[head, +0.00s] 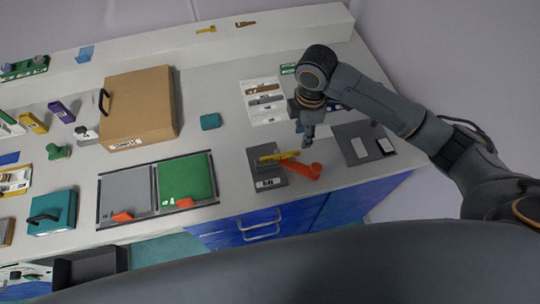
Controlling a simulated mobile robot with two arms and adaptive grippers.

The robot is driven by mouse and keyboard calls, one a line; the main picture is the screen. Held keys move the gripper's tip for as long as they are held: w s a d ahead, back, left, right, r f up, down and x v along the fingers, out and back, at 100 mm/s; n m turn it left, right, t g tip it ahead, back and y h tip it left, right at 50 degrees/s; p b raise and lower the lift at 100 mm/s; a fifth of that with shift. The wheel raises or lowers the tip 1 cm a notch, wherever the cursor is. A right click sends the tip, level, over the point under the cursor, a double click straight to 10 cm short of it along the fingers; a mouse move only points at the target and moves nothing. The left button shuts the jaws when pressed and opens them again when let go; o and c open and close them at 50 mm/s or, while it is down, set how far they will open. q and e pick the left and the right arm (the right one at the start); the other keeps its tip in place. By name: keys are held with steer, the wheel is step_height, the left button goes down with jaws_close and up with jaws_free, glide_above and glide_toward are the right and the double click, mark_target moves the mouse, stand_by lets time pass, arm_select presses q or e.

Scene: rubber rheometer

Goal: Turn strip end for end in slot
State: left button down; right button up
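A yellow strip (279,156) lies across the upper part of a dark grey plate (266,172) with a white label, near the front edge of the bench. An orange piece (303,169) with a rounded end sits at the plate's right side, close to the strip. Whether the strip sits in a slot is too small to tell. My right gripper (307,141) points down just above and behind the strip's right end, seemingly apart from it. Its fingers are too small to tell open from shut. My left gripper is not in view.
A dark mat (346,134) with pale and dark blocks lies to the right. A white sheet (253,92) with strips lies behind. Left are a green panel (190,178), a grey panel (115,194) and a cardboard-coloured box (140,95). Bench between green panel and plate is clear.

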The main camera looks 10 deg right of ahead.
mark_target(282, 155)
steer(key=f, duration=0.2)
steer(key=f+p, duration=0.1)
steer(key=f, duration=0.2)
steer(key=f+p, duration=0.1)
steer(key=f, duration=0.2)
steer(key=shift+w+f, duration=0.1)
steer(key=shift+w, duration=0.15)
steer(key=shift+f, duration=0.5)
steer(key=shift+c, duration=0.2)
jaws_close()
